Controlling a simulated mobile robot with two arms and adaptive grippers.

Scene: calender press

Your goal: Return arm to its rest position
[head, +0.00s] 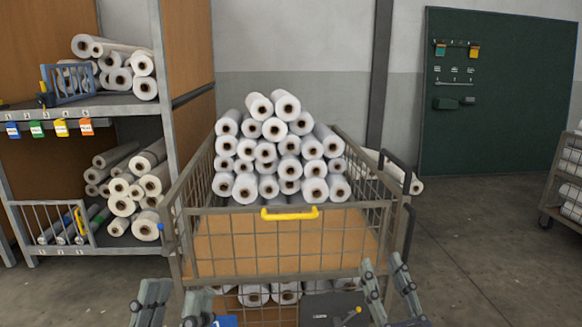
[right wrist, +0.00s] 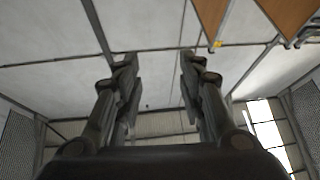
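My left gripper (head: 177,291) shows at the bottom of the head view, left of centre. Its two fingers point up and stand apart, with nothing seen between them. My right gripper (head: 383,263) is at the bottom right of centre, its fingers also up and apart. In the right wrist view the right gripper (right wrist: 155,72) is open and empty, with the ceiling behind it. Both grippers appear in front of the wire cart (head: 282,225); I cannot tell if either touches it. The arms below the grippers are mostly cut off by the picture's lower edge.
The cart holds a pile of white rolls (head: 265,151) and has a yellow handle (head: 289,214). A shelf rack (head: 105,105) with more rolls stands at left. A green board (head: 498,90) is on the back wall. Floor (head: 480,245) at right is clear up to another rack (head: 564,180).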

